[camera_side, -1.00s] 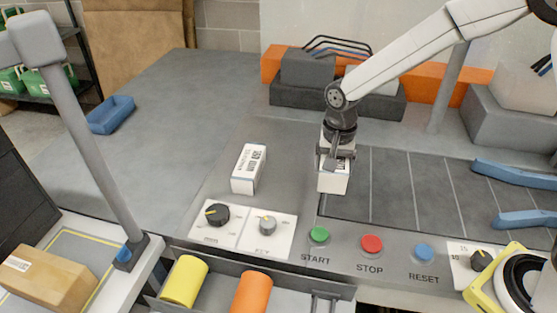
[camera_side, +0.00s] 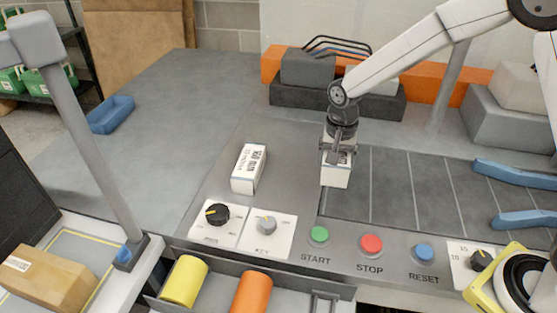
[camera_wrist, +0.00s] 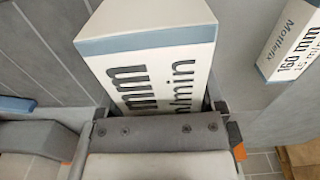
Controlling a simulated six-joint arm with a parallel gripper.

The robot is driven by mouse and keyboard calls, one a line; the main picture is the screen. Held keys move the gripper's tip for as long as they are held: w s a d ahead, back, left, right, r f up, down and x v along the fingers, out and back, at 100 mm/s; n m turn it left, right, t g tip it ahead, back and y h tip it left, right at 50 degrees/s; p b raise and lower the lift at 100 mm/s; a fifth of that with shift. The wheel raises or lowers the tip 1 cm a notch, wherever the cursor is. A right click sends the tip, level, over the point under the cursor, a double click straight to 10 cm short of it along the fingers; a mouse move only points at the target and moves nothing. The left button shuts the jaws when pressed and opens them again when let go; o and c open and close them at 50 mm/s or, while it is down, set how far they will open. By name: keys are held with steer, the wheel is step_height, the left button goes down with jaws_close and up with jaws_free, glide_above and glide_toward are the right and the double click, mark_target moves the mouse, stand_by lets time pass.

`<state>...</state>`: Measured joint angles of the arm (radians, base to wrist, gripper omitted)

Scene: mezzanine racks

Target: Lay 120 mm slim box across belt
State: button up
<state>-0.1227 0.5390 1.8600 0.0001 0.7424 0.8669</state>
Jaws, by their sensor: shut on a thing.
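My gripper (camera_side: 339,152) is shut on a white box (camera_side: 335,176) with a thin blue edge, at the left end of the dark belt (camera_side: 430,188). In the wrist view the held box (camera_wrist: 150,60) fills the space between the fingers. Its printing shows "mm" and part of "m/min"; the number is hidden. I cannot tell whether its underside touches the belt. A second white box (camera_side: 243,181), marked 160 mm in the wrist view (camera_wrist: 290,42), stands apart on the grey surface to the left.
Control dials (camera_side: 216,214) and the START (camera_side: 319,234), STOP (camera_side: 371,244) and RESET (camera_side: 424,251) buttons line the front edge. Blue guide bars (camera_side: 515,175) lie over the belt's right part. Dark grey blocks (camera_side: 335,100) stand behind.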

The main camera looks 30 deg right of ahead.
steer(key=w+d+f, duration=0.1)
steer(key=d, duration=0.2)
steer(key=w+d+f, duration=0.2)
steer(key=d, duration=0.2)
steer(key=w+d+f, duration=0.2)
steer(key=d, duration=0.1)
steer(key=shift+w+d, duration=0.2)
steer(key=shift+f, duration=2.9)
steer(key=shift+f, duration=0.45)
steer(key=o, duration=1.2)
steer(key=shift+r, duration=0.15)
step_height(320, 180, up, 8)
steer(key=shift+f, duration=0.2)
